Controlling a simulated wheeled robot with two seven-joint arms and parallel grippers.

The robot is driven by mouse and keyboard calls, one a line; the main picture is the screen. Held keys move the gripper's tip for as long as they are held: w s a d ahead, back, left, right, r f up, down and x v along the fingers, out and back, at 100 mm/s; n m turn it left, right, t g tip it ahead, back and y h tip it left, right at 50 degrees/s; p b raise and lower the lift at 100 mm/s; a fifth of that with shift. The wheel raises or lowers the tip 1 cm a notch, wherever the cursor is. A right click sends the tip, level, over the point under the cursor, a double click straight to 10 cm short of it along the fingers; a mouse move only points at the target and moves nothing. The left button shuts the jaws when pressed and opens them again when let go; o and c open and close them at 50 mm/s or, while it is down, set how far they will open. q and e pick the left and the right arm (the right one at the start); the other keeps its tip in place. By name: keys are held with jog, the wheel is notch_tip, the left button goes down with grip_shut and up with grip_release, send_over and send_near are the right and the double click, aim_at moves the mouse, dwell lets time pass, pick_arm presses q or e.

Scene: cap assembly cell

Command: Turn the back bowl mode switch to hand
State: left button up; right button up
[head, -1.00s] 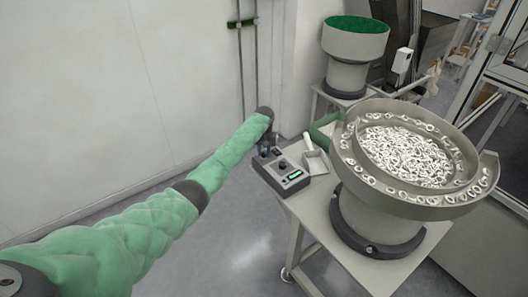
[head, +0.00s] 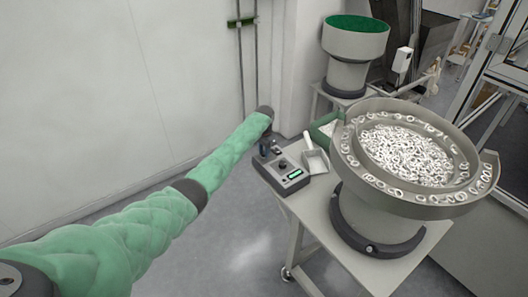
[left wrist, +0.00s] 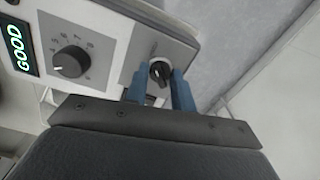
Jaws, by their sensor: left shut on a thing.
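The mode switch (left wrist: 159,73) is a small black rotary knob on the grey control box, seen close in the left wrist view. A light mark shows on its face; its label is too small to read. My left gripper (left wrist: 160,88) has its blue fingers on either side of the knob and is shut on it. In the head view my left gripper (head: 267,149) is at the left end of the control box (head: 284,171), where it hides the switch. My right gripper is in neither view.
A dial (left wrist: 70,62) and a lit display (left wrist: 17,45) reading GOOD are beside the switch. A scoop (head: 315,158) lies beside the box. The large bowl (head: 410,165) full of white rings stands on the same table (head: 345,232). A green-lined bowl (head: 356,42) stands behind.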

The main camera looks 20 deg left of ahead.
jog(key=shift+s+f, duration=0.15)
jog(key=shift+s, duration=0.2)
pick_arm(q)
jog(key=o, duration=1)
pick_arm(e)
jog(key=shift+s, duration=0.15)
pick_arm(q)
jog(key=shift+r, duration=0.15)
notch_tip(320, 180, up, 6)
jog(key=b, duration=0.2)
jog(key=shift+w+r+b, duration=0.1)
jog(key=shift+r+b, duration=0.15)
jog(key=shift+b, duration=0.05)
jog(key=shift+r, duration=0.5)
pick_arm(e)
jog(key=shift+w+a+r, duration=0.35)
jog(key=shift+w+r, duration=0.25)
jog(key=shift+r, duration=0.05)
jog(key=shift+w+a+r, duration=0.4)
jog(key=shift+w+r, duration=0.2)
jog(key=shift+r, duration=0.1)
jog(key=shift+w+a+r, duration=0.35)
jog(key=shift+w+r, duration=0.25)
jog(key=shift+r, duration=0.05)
pick_arm(q)
jog(key=shift+f, duration=0.1)
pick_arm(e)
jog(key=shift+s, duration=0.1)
